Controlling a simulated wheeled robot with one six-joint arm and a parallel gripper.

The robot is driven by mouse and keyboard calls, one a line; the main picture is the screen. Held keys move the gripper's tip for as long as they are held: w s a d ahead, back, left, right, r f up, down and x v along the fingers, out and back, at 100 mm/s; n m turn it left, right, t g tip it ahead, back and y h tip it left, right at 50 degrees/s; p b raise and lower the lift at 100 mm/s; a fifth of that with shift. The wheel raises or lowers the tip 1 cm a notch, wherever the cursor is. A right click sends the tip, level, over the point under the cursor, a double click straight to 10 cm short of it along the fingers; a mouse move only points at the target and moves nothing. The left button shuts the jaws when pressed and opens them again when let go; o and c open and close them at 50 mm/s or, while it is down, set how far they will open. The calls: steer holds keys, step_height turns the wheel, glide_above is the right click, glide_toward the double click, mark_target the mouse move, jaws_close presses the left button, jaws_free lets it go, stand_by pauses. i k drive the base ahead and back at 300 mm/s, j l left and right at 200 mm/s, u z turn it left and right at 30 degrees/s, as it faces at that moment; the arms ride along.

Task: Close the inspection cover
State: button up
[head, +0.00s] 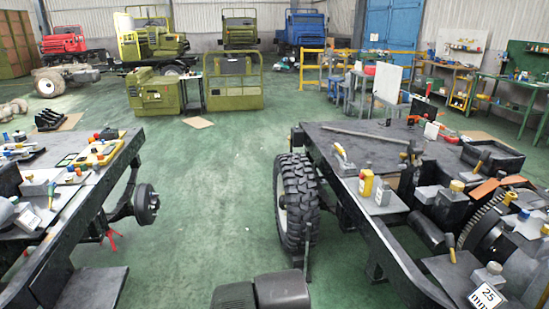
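I cannot make out for certain which part is the inspection cover. The right-hand truck chassis (345,203) carries a dark flat top plate (350,135) with a long bar lying on it. A toothed flywheel (482,222) and dark housings are at its right end, and any cover there is too small or cluttered to tell open from shut. My gripper is not in view. Dark rounded parts at the bottom edge may be mine.
A big tyre (296,205) stands on the right chassis's left side. The left chassis (75,225) has a hub (146,203) sticking out. Yellow (366,182) and grey bottles stand on the right chassis. Green floor (215,190) between them is clear. Green cab parts (233,80) stand behind.

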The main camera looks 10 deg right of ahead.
mark_target(530, 228)
steer(key=l+z, duration=0.25)
steer(key=l, duration=0.15)
steer(key=i+l+z, duration=0.1)
steer(key=l+z, duration=0.15)
steer(key=l, duration=0.2)
steer(key=i+l+z, duration=0.1)
steer(key=l+z, duration=0.15)
steer(key=l, duration=0.15)
